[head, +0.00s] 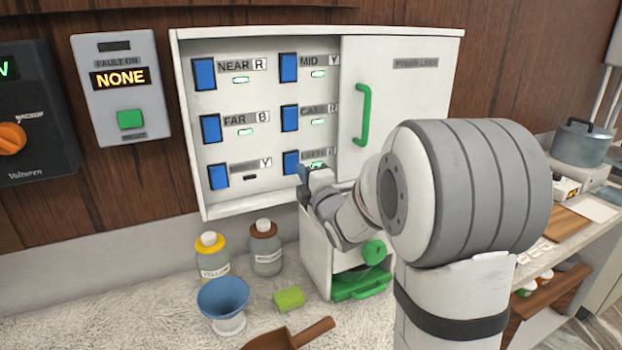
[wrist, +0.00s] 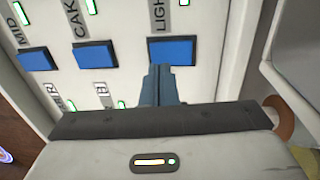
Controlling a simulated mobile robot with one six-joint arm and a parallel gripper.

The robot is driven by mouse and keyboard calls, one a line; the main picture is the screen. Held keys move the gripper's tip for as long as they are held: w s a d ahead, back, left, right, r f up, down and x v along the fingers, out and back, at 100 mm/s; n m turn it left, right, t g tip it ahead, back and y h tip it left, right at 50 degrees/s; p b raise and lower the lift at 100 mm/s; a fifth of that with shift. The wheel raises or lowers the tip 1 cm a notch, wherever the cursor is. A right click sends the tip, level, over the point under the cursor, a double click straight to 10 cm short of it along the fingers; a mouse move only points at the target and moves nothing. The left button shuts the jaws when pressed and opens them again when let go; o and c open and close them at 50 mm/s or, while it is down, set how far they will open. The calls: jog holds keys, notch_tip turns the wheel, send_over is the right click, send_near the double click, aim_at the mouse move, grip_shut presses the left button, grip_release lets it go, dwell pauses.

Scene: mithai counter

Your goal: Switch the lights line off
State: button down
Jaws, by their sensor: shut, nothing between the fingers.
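The lights switch (head: 291,162) is the blue rocker at the lower right of the open panel section; its label is partly hidden by my gripper in the head view. The green lamp (head: 316,165) beside it is lit. In the wrist view the lights switch (wrist: 172,50) lies just beyond my fingertips, and its lamp (wrist: 184,2) shows green at the top edge. My gripper (head: 303,174) is shut and empty. Its blue-grey fingers (wrist: 160,74) overlap the switch's near edge in the wrist view; I cannot tell whether they touch.
Other blue switches, such as the cake switch (head: 290,118), sit close by with lit lamps; the lower-left lamp (head: 250,178) is dark. A white door with a green handle (head: 363,115) covers the panel's right half. Bottles (head: 265,254) and a blue funnel (head: 223,296) stand below.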

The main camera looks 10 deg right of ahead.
aim_at(293, 159)
jog(key=shift+p+x, duration=0.5)
jog(key=shift+x, duration=1.3)
jog(key=shift+d, duration=0.1)
